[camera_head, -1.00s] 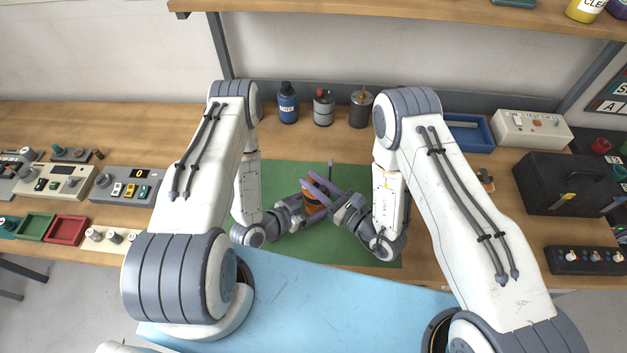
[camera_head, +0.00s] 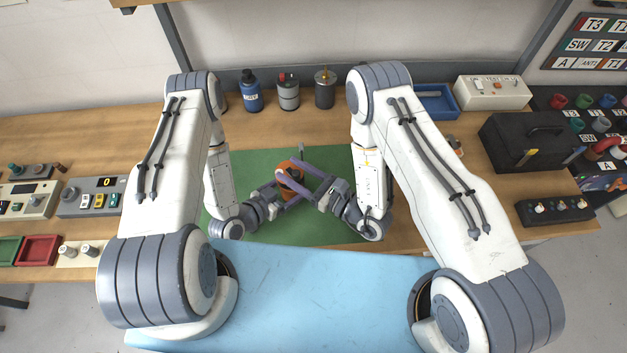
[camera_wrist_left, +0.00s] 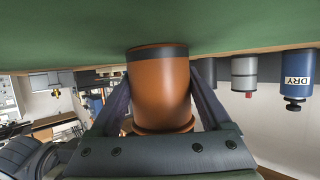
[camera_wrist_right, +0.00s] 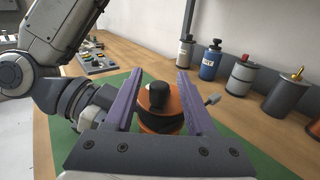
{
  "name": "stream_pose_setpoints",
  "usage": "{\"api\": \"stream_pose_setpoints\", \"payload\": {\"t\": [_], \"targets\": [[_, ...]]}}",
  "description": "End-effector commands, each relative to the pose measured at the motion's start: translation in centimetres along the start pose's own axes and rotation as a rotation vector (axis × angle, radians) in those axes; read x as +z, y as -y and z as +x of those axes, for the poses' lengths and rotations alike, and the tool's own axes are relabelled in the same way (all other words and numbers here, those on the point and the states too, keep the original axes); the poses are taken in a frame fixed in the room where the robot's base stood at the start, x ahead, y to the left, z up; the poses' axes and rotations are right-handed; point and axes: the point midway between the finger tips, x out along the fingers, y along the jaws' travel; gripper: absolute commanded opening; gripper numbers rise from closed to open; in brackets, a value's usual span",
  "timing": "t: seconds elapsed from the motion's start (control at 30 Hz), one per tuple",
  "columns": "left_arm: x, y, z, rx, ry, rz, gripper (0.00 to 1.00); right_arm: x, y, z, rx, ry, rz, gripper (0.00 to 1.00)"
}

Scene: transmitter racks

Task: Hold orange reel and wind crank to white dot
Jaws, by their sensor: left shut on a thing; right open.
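The orange reel (camera_head: 286,171) stands upright on the green mat. My left gripper (camera_wrist_left: 160,95) is shut around its side, a finger on each side of the orange body in the left wrist view. In the right wrist view the reel's orange top (camera_wrist_right: 150,99) carries a black knob (camera_wrist_right: 160,94). I cannot make out a white dot.
The green mat (camera_head: 262,162) lies on the wooden bench, with free room around the reel. A blue bottle (camera_head: 251,92) and two canisters (camera_head: 288,92) stand behind. A black case (camera_head: 525,142) and blue tray (camera_head: 436,103) are at right, control boxes (camera_head: 92,197) at left.

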Motion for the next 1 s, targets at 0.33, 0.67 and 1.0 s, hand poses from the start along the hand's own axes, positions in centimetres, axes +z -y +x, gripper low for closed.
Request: {"api": "stream_pose_setpoints", "payload": {"t": [0.33,0.67,1.0], "targets": [[-0.1,0.0,0.0,-0.001,-0.003,0.000,0.00,0.0,0.2,-7.2,-0.010,-0.001,0.005,0.55],[-0.1,0.0,0.0,0.000,-0.003,0.000,0.00,0.0,0.0,-9.6,-0.003,0.001,0.001,0.55],[-0.1,0.0,0.0,-0.001,-0.003,0.000,0.00,0.0,0.0,-9.7,0.000,0.002,0.001,0.55]]}}
